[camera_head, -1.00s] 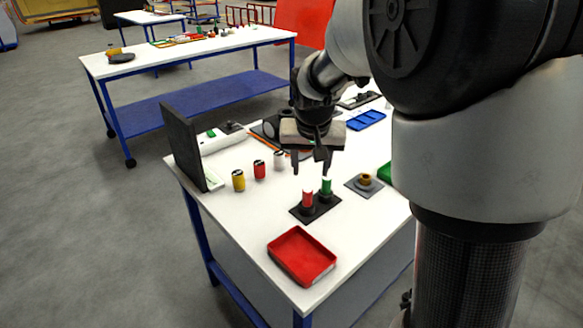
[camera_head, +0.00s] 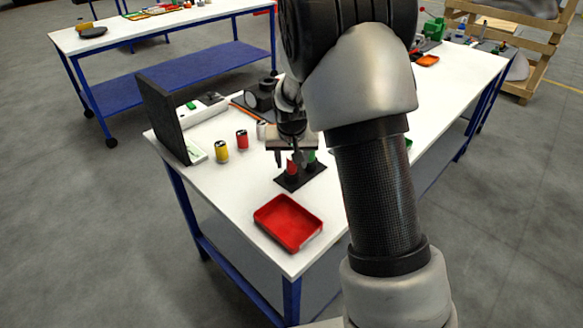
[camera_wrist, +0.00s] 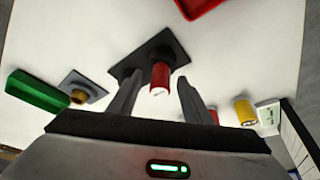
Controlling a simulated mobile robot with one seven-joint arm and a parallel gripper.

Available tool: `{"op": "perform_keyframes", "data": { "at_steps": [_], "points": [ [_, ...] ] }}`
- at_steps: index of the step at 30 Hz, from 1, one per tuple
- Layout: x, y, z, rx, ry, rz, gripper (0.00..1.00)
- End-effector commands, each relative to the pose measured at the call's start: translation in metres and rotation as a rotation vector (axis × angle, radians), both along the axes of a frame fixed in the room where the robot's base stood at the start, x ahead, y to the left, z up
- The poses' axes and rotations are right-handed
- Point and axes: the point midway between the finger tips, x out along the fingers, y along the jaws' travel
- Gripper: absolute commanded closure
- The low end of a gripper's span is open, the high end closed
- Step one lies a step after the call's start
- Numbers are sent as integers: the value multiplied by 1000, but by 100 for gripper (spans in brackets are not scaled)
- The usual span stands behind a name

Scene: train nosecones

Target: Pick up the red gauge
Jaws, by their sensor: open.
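The red gauge (camera_head: 291,168) is a red upright cylinder standing in a black holder plate (camera_head: 289,185), beside the green gauge (camera_head: 311,156). In the wrist view the red gauge (camera_wrist: 160,74) shows its white end between my fingers. My gripper (camera_head: 290,158) is open, pointing down, at the top of the red gauge. In the wrist view my gripper (camera_wrist: 158,79) has one finger on each side of it, with visible gaps. The black plate (camera_wrist: 172,46) also shows there, but the green gauge seems hidden behind the left finger.
A red tray (camera_head: 288,222) lies near the table's front corner. A yellow can (camera_head: 221,152), a red can (camera_head: 242,140) and a pale can (camera_head: 262,130) stand to the left. The wrist view shows a green tray (camera_wrist: 38,92) and a brass part (camera_wrist: 78,97) on a plate.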

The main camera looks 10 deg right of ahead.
Motion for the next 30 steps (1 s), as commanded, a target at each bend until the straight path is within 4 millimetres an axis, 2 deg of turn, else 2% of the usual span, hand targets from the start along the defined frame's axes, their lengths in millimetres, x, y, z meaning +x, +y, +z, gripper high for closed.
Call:
{"op": "perform_keyframes", "data": {
  "at_steps": [3,10,18,26,30],
  "points": [
    [3,0,-8,1,-1,0,55],
    [4,0,-8,1,-1,0,57],
    [3,0,-7,1,-1,0,100],
    [4,0,-4,1,-3,1,100],
    [5,0,16,2,-7,0,100]
  ]
}}
